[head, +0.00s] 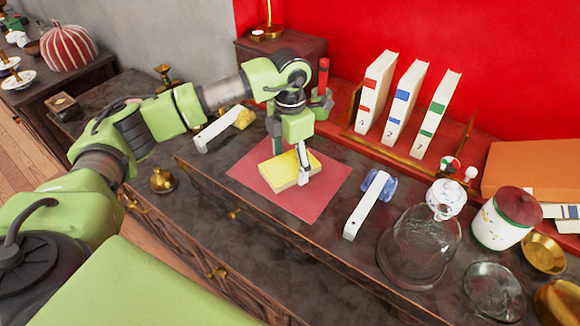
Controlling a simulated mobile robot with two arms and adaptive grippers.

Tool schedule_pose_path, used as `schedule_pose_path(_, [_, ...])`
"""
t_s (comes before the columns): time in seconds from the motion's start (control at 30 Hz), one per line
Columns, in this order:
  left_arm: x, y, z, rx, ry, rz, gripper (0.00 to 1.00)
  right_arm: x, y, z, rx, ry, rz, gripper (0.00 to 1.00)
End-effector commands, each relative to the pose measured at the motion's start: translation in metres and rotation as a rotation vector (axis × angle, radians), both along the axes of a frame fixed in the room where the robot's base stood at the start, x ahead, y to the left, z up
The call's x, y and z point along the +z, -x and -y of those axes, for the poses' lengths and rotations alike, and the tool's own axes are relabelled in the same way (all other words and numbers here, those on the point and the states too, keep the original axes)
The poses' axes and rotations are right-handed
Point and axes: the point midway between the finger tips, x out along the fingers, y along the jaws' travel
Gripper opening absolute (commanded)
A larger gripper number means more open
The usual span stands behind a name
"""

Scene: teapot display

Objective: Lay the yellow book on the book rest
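The yellow book (280,174) lies flat, or nearly so, over a square red mat (316,205) on the dark cabinet top. I cannot tell whether it touches the mat or hangs just above it. My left gripper (291,169) points down at the book, one finger at its far edge and one at its near edge. Whether the fingers press on the book or stand just clear is not visible. No separate book rest can be made out for sure; the red mat lies under the book. My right gripper is not in view.
A wooden rack (398,153) with three white numbered books stands behind. White-handled tools lie left (219,130) and right (362,210) of the mat. A glass dome (418,250), a lidded jar (497,222) and brass bowls (544,254) crowd the right. The mat's front part is bare.

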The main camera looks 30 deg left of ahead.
Motion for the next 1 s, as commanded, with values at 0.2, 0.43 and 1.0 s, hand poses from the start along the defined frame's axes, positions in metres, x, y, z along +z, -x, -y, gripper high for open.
schedule_pose_path(0.2, [0.001,0.000,0.000,0.000,0.001,0.001,0.32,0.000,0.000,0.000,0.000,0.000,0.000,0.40])
schedule_pose_path(0.43, [0.001,0.000,0.000,0.000,0.001,0.001,0.32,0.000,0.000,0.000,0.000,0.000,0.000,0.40])
schedule_pose_path(1.0, [0.074,0.033,0.016,-0.005,-0.001,0.006,0.32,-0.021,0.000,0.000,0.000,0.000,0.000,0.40])
